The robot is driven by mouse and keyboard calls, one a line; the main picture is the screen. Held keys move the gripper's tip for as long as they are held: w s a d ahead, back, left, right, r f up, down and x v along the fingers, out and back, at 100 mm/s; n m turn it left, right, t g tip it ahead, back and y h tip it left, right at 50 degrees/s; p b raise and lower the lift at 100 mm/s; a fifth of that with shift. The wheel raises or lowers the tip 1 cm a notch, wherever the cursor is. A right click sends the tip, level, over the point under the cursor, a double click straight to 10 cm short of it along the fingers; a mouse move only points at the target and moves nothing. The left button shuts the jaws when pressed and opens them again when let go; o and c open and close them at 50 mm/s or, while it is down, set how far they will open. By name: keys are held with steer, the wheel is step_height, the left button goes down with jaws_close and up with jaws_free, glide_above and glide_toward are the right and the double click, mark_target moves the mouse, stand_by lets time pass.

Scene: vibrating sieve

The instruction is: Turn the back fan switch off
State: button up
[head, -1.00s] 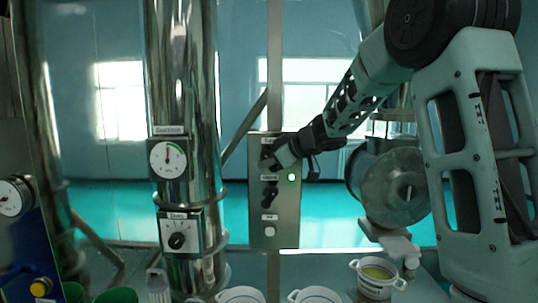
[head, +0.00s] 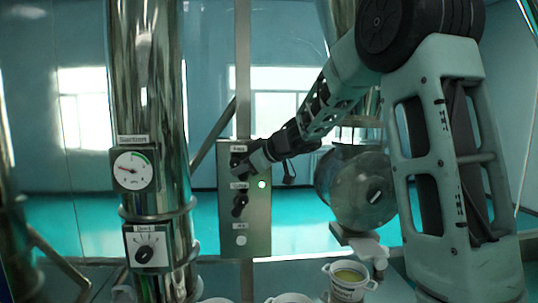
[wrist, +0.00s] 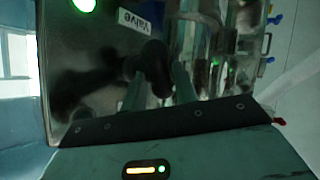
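A metal switch panel (head: 256,238) stands at mid-picture in the head view. Its top switch, under a small label too blurred to read surely, is mostly hidden by my gripper (head: 242,168). A black valve knob (head: 240,205) sits below, with a lit green lamp (head: 262,184) beside it. In the wrist view the panel shows a "Valve" label (wrist: 141,20), the green lamp (wrist: 82,5) and a dark knob (wrist: 152,58). My two fingers (wrist: 156,88) stand on either side of the dark knob's lower part. Whether they press on it is unclear.
A shiny steel column (head: 150,75) stands left of the panel, carrying a suction gauge (head: 133,170) and a dial knob (head: 145,254). A round metal housing (head: 345,190) is to the right. White pots (head: 348,280) stand on the bench below.

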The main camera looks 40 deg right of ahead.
steer(key=b+v, duration=0.2)
steer(key=v, duration=1.3)
steer(key=shift+s, duration=0.15)
steer(key=w+a+f+m+t+b, duration=0.1)
steer(key=w+a+f+b, duration=0.2)
steer(key=a+f, duration=0.25)
steer(key=w+a+f+t+b, duration=0.1)
steer(key=w+a+f+b, duration=0.25)
steer(key=a, duration=0.35)
steer(key=s+a+f+m+g+h+b, duration=0.1)
steer(key=s+a+f+g+b, duration=0.15)
steer(key=a+f, duration=0.35)
steer(key=s+a+f+g+h+b, duration=0.1)
steer(key=a+f+b, duration=0.2)
steer(key=f, duration=0.5)
steer(key=s+a+f+n+g+b, duration=0.1)
steer(key=s+a+f+g+b, duration=0.1)
steer(key=s+f, duration=0.5)
steer(key=s+a+f+g+b, duration=0.2)
steer(key=s+a+f+g, duration=0.3)
steer(key=s+f, duration=0.3)
steer(key=s+a+f+n+g+h+b, duration=0.1)
steer(key=s+a+f+g+b, duration=0.2)
steer(key=s+f, duration=0.5)
steer(key=s+a, duration=0.1)
steer(key=s, duration=0.4)
steer(key=shift+a+n, duration=0.25)
steer(key=shift+n, duration=0.05)
